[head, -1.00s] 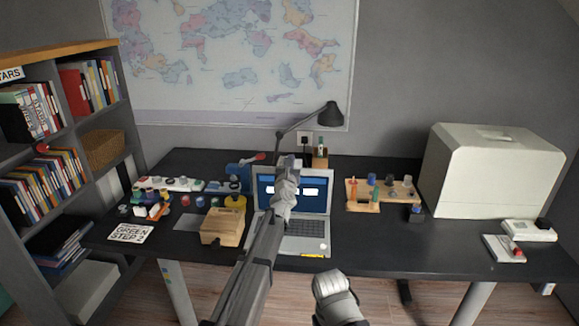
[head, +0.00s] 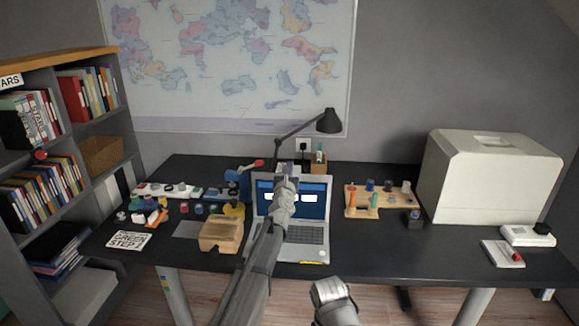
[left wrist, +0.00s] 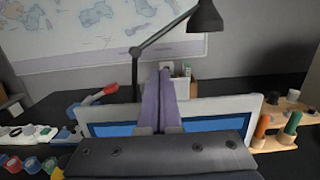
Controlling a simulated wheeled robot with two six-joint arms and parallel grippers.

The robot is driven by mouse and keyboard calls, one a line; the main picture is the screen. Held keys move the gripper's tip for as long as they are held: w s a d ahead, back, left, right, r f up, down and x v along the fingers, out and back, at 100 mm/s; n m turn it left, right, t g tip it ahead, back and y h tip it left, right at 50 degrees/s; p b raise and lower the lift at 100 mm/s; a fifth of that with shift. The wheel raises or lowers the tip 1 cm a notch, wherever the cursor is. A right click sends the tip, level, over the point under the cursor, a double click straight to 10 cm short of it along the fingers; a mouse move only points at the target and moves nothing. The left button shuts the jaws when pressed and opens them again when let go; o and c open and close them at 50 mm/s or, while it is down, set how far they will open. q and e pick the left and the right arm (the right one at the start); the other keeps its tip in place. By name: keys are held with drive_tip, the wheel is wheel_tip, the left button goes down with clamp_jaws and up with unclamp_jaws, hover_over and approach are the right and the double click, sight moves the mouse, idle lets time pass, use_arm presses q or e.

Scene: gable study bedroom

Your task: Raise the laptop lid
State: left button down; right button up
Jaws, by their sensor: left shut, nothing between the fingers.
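The laptop (head: 306,236) stands open on the black desk, its keyboard facing me. Its lid (head: 322,197) is raised steeply, and the blue screen with white boxes shows. My left gripper (head: 288,172) is shut and empty at the middle of the lid's top edge; its arm covers part of the screen and keyboard. In the left wrist view the shut purple fingers (left wrist: 165,85) reach past the top edge of the lid (left wrist: 235,105). I cannot tell whether they touch it. A grey part of my right arm shows at the bottom; its fingers are out of sight.
A black lamp (head: 329,122) stands behind the laptop. A wooden block (head: 220,234) sits close to its left. A wooden rack with pegs (head: 364,210) is to the right, with a white box (head: 480,185) beyond. Clear desk lies right of the keyboard.

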use_arm(q)
drive_tip(key=s+r+p, duration=0.8)
drive_tip(key=s, duration=0.1)
drive_tip(key=s+d+f+m+g+h, duration=0.3)
drive_tip(key=s+f+m+g, duration=0.6)
drive_tip(key=s+f+m, duration=0.95)
drive_tip(key=s+a+f+m+g+y, duration=0.1)
drive_tip(key=s+a+f+m+g, duration=0.3)
drive_tip(key=s+m, duration=0.45)
drive_tip(key=s+a+f+m+g+y, duration=0.2)
drive_tip(key=s+a+m+g, duration=0.3)
drive_tip(key=s+a+m, duration=0.3)
drive_tip(key=s+d+r+m+p, duration=0.1)
drive_tip(key=s+d+r+m, duration=0.1)
drive_tip(key=d, duration=0.4)
drive_tip(key=s+d+r+m+g+y+p, duration=0.1)
drive_tip(key=s+d+m+p, duration=0.1)
drive_tip(key=s+d, duration=0.2)
drive_tip(key=shift+s+d+r+m, duration=0.2)
drive_tip(key=shift+d+r+m, duration=0.2)
drive_tip(key=shift+d, duration=0.55)
